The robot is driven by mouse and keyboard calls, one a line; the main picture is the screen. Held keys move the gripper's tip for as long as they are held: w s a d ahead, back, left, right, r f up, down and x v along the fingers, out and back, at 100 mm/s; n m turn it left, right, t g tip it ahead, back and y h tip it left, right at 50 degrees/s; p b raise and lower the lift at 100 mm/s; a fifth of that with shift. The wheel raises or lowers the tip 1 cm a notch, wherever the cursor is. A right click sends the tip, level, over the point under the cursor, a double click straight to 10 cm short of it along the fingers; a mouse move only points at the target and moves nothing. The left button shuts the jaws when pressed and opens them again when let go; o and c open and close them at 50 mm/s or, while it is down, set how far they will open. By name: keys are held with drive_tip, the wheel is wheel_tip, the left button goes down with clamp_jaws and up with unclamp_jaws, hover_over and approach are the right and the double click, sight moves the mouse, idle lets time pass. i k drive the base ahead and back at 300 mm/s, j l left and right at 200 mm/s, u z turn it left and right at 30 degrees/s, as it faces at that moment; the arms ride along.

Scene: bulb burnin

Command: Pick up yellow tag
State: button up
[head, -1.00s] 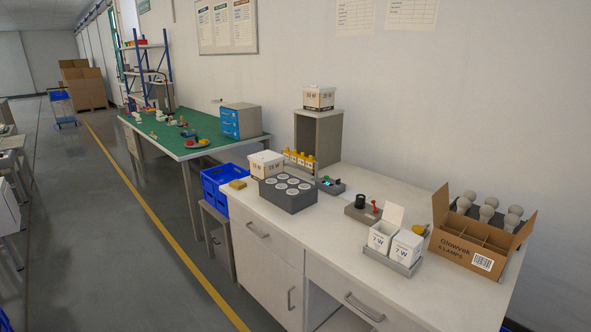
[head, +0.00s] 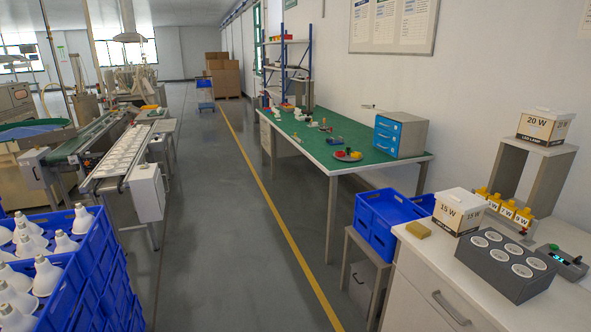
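Several yellow tags (head: 507,209) with white wattage labels stand in a row at the back of the white bench, at the right of the head view. The labels are small; one seems to read 7 W and another 9 W. The row stands between the 15 W box (head: 457,211) and the grey shelf stand (head: 527,174). The grey block with round white sockets (head: 510,265) is in front of the tags. My gripper is not in view.
A yellow sponge-like block (head: 418,230) lies at the white bench's left edge. A small device with a green display (head: 561,260) is at the right. Blue crates (head: 385,222) stand left of the bench. The floor aisle (head: 240,240) is clear.

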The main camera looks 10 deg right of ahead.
sight(507, 211)
drive_tip(key=i+j+z, duration=0.15)
drive_tip(key=i+z, duration=0.25)
drive_tip(key=i+j+z, duration=0.4)
drive_tip(key=i, duration=0.15)
drive_tip(key=i+j+z, duration=0.4)
drive_tip(key=i, duration=0.05)
